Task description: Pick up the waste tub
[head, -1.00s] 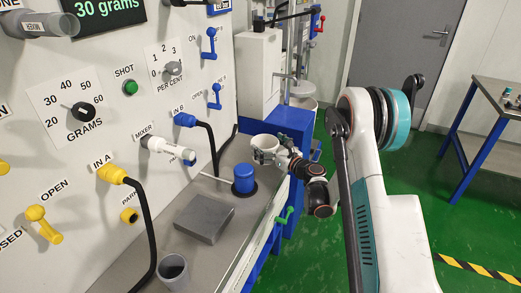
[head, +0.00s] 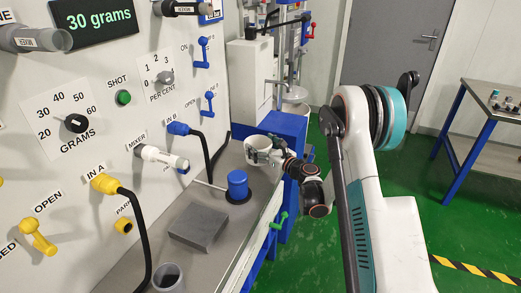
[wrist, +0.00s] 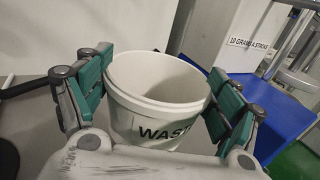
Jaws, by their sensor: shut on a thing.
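The waste tub (wrist: 157,100) is a white, open-topped round tub with black lettering that reads "WAST" in the wrist view, the rest hidden. Its inside looks empty as far as I can see. In the head view the tub (head: 257,146) is at the far end of the grey bench, beside the blue block. My gripper (wrist: 158,95) is shut on the tub, with one green-padded finger on each side of its wall. In the head view my gripper (head: 270,152) reaches it from the right. I cannot tell whether the tub's base touches the bench.
A blue knob (head: 237,184) with a thin rod stands on the bench just in front of the tub. A grey flat block (head: 199,228) and a grey cup (head: 168,276) are nearer. The panel with levers and hoses runs along the left. A blue box (head: 284,128) is just behind.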

